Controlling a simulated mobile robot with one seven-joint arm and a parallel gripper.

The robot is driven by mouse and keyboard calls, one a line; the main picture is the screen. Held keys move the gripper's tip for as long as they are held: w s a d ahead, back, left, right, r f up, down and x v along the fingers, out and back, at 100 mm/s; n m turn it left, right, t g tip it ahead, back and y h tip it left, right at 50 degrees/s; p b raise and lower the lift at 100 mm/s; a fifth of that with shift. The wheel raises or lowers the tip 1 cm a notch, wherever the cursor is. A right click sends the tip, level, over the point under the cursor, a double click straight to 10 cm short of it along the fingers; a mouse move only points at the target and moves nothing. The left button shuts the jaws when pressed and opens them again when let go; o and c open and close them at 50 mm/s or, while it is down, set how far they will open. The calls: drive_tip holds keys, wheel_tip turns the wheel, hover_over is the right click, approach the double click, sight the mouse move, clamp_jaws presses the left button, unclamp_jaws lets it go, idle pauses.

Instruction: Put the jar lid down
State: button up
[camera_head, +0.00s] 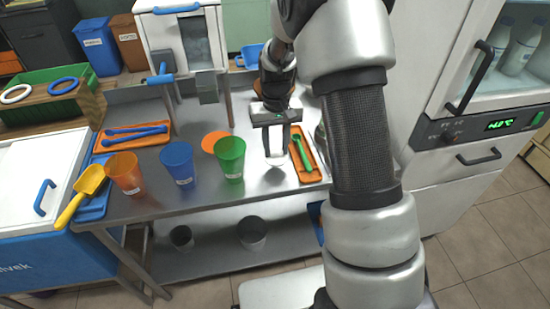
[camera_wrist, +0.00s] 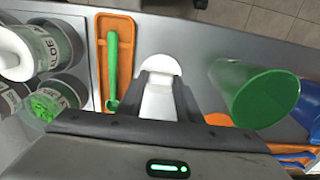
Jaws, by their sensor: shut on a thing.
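The white jar lid (camera_wrist: 158,66) is between the fingers of my gripper (camera_wrist: 160,85) in the wrist view. In the head view my gripper (camera_head: 277,148) points down over the steel table (camera_head: 250,187), with the lid (camera_head: 276,161) at its fingertips. I cannot tell whether the lid touches the table. It is between the green cup (camera_head: 230,160) and the orange tray (camera_head: 311,174) with a green spoon (camera_head: 301,154). In the wrist view, an open jar with green bits (camera_wrist: 52,103) stands left of the tray, near a white-lidded jar (camera_wrist: 40,50).
A blue cup (camera_head: 177,164) and an orange cup (camera_head: 124,174) stand left of the green cup. An orange disc (camera_head: 213,142) lies behind it. Another orange tray (camera_head: 133,136) holds blue utensils. Bare steel shows around my gripper, and a fridge (camera_head: 460,110) stands right.

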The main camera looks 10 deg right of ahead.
sight(276, 150)
drive_tip(key=shift+f, duration=1.9)
drive_tip(key=shift+f+b, duration=0.2)
drive_tip(key=shift+b, duration=0.15)
drive_tip(key=o, duration=1)
